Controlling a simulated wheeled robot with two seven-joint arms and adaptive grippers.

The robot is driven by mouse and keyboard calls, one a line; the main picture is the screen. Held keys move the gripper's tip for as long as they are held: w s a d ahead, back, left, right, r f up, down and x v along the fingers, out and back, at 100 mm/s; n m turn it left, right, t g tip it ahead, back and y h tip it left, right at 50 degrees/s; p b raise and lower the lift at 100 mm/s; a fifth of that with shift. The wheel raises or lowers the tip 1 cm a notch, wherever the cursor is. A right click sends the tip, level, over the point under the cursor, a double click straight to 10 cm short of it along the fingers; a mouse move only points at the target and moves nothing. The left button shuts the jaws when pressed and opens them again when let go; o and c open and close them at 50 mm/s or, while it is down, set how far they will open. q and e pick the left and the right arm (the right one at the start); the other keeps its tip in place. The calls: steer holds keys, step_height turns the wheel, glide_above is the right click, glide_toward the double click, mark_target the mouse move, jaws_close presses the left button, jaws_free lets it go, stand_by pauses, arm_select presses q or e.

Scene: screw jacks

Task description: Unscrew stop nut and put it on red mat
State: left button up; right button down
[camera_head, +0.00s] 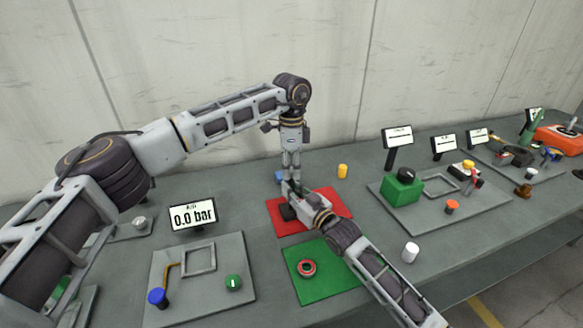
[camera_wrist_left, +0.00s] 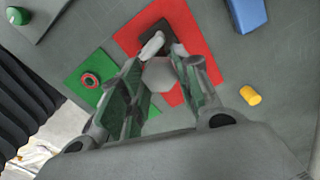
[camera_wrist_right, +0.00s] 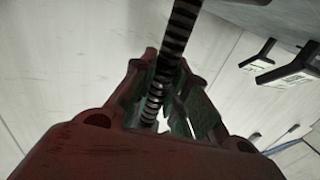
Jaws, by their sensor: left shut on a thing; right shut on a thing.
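The red mat (camera_head: 330,200) lies on the bench, with a dark block (camera_head: 288,212) on it, partly hidden by my right arm. My left gripper (camera_head: 291,178) points down over the mat. In the left wrist view its fingers are shut on a grey hexagonal piece (camera_wrist_left: 158,75); I cannot tell whether this is the stop nut. My right gripper (camera_head: 293,193) reaches in low from the front, just below the left one. In the right wrist view it is shut on a dark threaded screw (camera_wrist_right: 156,90). The join between the hexagonal piece and screw is hidden.
A green mat (camera_head: 325,285) in front of the red mat carries a red ring (camera_head: 307,268). A yellow cylinder (camera_head: 342,171) stands behind the red mat, and a white cylinder (camera_head: 410,252) stands right of my right arm. Panels with knobs and displays flank the mats.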

arm_select(q)
steer(key=shift+w+a+n, duration=0.1)
steer(key=shift+w+n, duration=0.05)
steer(key=shift+n, duration=0.7)
steer(key=shift+w+a+n, duration=0.1)
steer(key=shift+n, duration=0.75)
steer(key=o, duration=1.1)
steer(key=shift+s+d, duration=0.1)
steer(key=shift+s, duration=0.05)
steer(key=shift+r, duration=0.1)
steer(key=shift+r, duration=2.2)
steer(key=shift+s+d, duration=0.1)
steer(key=shift+d, duration=0.05)
